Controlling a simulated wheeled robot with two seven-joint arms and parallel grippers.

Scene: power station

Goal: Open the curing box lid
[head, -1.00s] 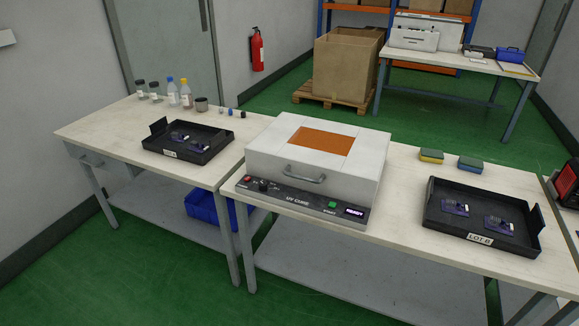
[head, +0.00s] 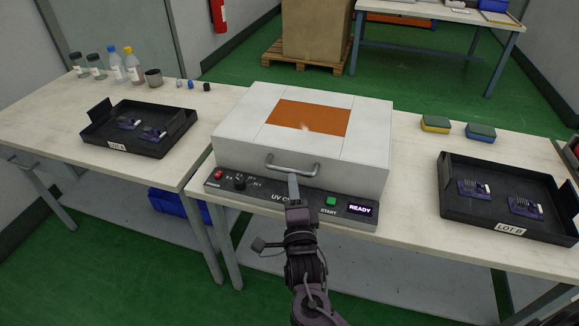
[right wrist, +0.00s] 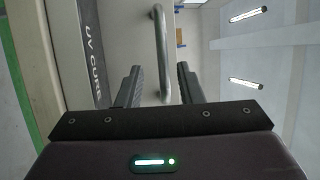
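The curing box (head: 300,130) is a white box with an orange window (head: 308,117) in its lid, which is shut. A grey bar handle (head: 292,170) is on its front, above the dark panel (head: 222,188). My right gripper (head: 293,187) is in front of the handle. In the right wrist view its two fingers (right wrist: 160,87) are apart, with the handle (right wrist: 161,45) showing in the gap between them. I see no grip on the bar, and cannot tell if a finger touches it. My left gripper is not in view.
A black tray (head: 97,142) with small boards lies left of the box, and another tray (head: 450,205) lies right. Bottles (head: 115,66) stand at the back left. Two sponges (head: 435,124) lie behind the right tray. The space above the lid is clear.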

